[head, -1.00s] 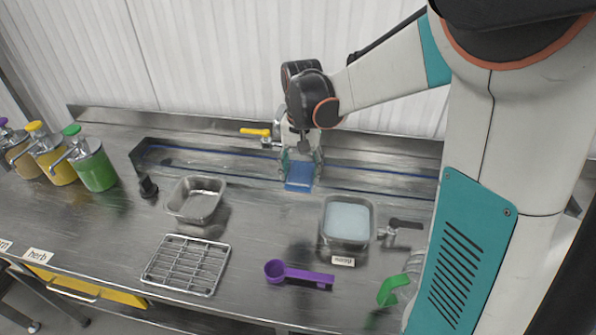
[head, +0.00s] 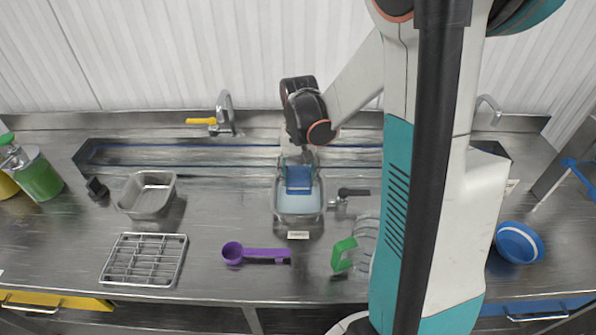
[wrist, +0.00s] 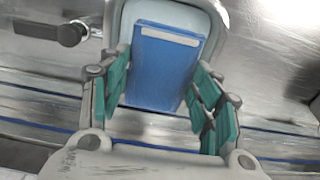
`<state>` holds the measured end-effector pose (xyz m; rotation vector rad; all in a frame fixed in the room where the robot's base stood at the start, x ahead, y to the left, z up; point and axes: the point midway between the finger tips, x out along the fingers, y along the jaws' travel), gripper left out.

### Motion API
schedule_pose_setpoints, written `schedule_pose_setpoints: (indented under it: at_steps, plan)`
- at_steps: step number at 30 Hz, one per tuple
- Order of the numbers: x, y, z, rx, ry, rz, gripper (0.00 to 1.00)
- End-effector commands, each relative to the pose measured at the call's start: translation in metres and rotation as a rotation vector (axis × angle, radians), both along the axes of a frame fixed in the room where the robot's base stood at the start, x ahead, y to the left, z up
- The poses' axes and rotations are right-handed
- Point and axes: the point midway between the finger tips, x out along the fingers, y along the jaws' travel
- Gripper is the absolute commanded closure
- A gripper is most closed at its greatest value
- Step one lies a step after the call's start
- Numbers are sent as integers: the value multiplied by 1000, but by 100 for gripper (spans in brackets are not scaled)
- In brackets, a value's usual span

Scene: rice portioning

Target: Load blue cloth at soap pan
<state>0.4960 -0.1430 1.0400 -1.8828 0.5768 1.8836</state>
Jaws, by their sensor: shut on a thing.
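The blue cloth (head: 298,180), a flat folded block, is held in my gripper (head: 299,166) over the back part of the soap pan. The soap pan (head: 298,217) is a metal pan with pale blue liquid and a small label on its front. In the wrist view the cloth (wrist: 160,68) sits between the green finger pads of my gripper (wrist: 163,82), with the pan (wrist: 205,12) beyond it. The cloth overlaps the liquid in both views; I cannot tell whether it touches it.
A valve handle (head: 353,192) sticks out just right of the pan. A purple scoop (head: 258,253) and a green-handled brush (head: 343,255) lie in front. An empty metal pan (head: 147,194) and a wire rack (head: 145,259) are at left. The sink trough (head: 200,160) runs behind.

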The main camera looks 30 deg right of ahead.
Motion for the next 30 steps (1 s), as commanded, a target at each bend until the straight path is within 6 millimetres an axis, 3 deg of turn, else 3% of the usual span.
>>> schedule_pose_setpoints:
  at_steps: [21, 30]
  plan:
    - [0, 0, -67, 0, 0, 0, 61]
    - [0, 0, -74, 0, 0, 0, 61]
